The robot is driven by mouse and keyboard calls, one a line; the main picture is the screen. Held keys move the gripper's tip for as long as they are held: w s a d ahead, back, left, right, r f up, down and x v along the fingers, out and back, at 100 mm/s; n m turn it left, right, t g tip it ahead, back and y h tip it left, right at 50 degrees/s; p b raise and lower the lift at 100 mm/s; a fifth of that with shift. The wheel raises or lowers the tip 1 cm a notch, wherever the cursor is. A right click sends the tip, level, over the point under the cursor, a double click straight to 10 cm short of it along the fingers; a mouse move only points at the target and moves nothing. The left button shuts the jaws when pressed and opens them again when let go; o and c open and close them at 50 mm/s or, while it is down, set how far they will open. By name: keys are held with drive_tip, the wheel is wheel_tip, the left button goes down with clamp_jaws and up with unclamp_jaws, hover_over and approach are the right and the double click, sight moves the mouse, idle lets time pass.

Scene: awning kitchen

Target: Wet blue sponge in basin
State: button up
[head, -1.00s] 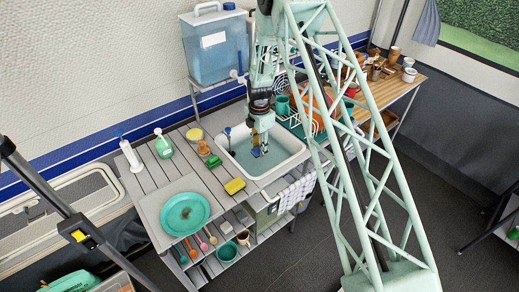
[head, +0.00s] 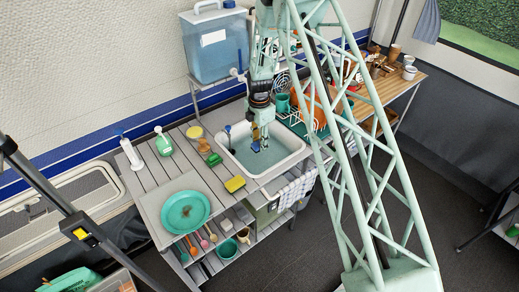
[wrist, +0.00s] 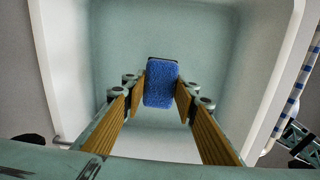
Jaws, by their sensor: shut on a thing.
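The blue sponge (wrist: 162,84) is in the wrist view, pinched between the two finger pads of my gripper (wrist: 161,92). In the head view the sponge (head: 256,147) shows small at my gripper's tips (head: 259,135). The gripper points down into the white basin (head: 278,169), which holds bluish water (head: 262,160). The basin (wrist: 60,60) surrounds the sponge in the wrist view. I cannot tell whether the sponge touches the water.
A green plate (head: 186,212) lies at the front left. A blue water tank (head: 214,48) stands behind. A dish rack (head: 310,118) stands right of the basin.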

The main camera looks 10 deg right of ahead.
drive_tip(key=shift+r+p, duration=0.95)
drive_tip(key=shift+r, duration=3.4)
drive_tip(key=shift+r, duration=0.1)
drive_tip(key=shift+r+p, duration=0.4)
drive_tip(key=shift+r, duration=1.45)
drive_tip(key=shift+s+m, duration=0.15)
drive_tip(key=shift+m, duration=0.15)
drive_tip(key=s+m+b, duration=0.9)
drive_tip(key=m+b, duration=0.3)
drive_tip(key=m, duration=0.9)
drive_tip(key=shift+f+m, duration=0.35)
drive_tip(key=shift+m, duration=0.05)
